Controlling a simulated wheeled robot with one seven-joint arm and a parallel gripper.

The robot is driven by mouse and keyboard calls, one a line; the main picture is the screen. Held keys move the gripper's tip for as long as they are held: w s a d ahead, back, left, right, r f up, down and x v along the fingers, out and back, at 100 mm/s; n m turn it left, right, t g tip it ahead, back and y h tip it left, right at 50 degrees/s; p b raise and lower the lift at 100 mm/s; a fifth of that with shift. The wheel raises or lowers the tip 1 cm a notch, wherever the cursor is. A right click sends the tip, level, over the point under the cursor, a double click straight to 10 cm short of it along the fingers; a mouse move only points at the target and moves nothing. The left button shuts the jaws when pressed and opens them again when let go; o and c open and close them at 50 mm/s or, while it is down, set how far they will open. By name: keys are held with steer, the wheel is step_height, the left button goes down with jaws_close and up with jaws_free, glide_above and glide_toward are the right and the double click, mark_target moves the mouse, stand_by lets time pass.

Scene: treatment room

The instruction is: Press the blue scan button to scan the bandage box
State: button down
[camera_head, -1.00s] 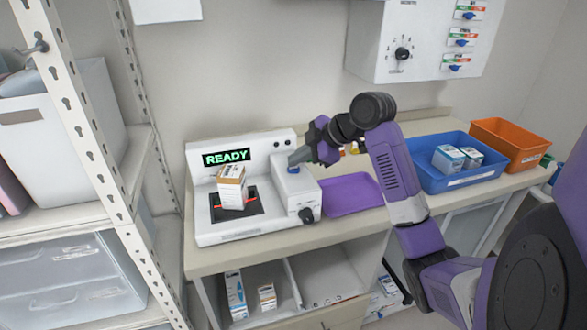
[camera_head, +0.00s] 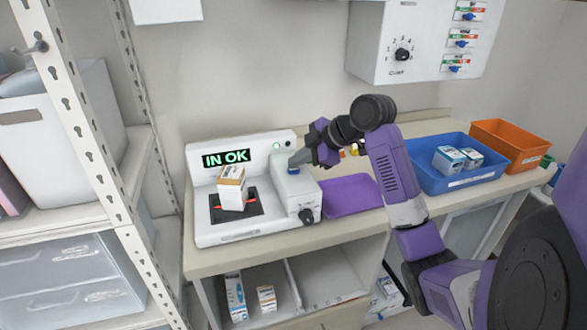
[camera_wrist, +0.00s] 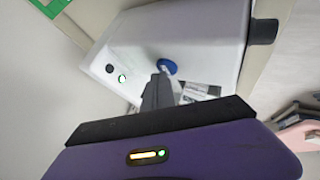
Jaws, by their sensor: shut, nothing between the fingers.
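The white scanner (camera_head: 225,236) stands on the counter, and its display (camera_head: 226,158) reads "IN OK". A green light (camera_head: 276,147) is lit on its back panel. The bandage box (camera_head: 231,190), white with a brown top, stands upright on the scanner's dark pad, with red light beside its base. The blue scan button (camera_head: 293,170) is on the raised right part of the scanner; it also shows in the wrist view (camera_wrist: 167,66). My gripper (camera_head: 293,162) is shut and empty, its tips right at the button. I cannot tell whether they touch it.
A purple tray (camera_head: 350,196) lies right of the scanner. Further right are a blue bin (camera_head: 455,185) with white-and-blue boxes and an orange bin (camera_head: 510,145). A control box (camera_head: 425,40) hangs on the wall above. A metal shelf (camera_head: 90,150) stands at the left.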

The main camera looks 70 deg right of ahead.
mark_target(297, 170)
steer(key=shift+r+p, duration=0.4)
steer(key=shift+r, duration=0.3)
steer(key=shift+r, duration=0.1)
steer(key=shift+r+p, duration=1.8)
steer(key=shift+r, duration=0.65)
